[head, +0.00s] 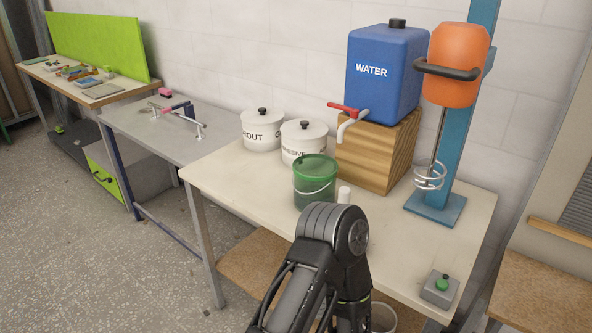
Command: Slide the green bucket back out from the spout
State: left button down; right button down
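The green bucket (313,184) stands upright on the pale worktable, with its wire handle hanging down its side. Its lower right is close behind my dark arm. The spout (343,135) is a grey bent tap with a red lever on the blue WATER tank (382,85), which sits on a wooden block (372,155). In the picture the bucket is below and left of the spout's mouth; I cannot tell whether any of its rim is under it. One dark arm of mine rises from the bottom edge in front of the bucket. Neither gripper's fingers show.
White GROUT (262,130) and ADHESIVE (303,142) pots stand behind the bucket. An orange mixer (457,65) on a blue stand and a green-button box (440,287) are at right. The worktable's left front (245,187) is clear.

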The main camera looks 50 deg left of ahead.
aim_at(313, 179)
jog(key=k+j, duration=0.1)
jog(key=j, duration=0.35)
jog(key=k+j+z, duration=0.15)
jog(key=j, duration=0.7)
jog(key=k+j+z, duration=0.15)
jog(key=j, duration=0.3)
jog(key=k+j, duration=0.15)
jog(key=j, duration=0.25)
jog(key=z, duration=0.05)
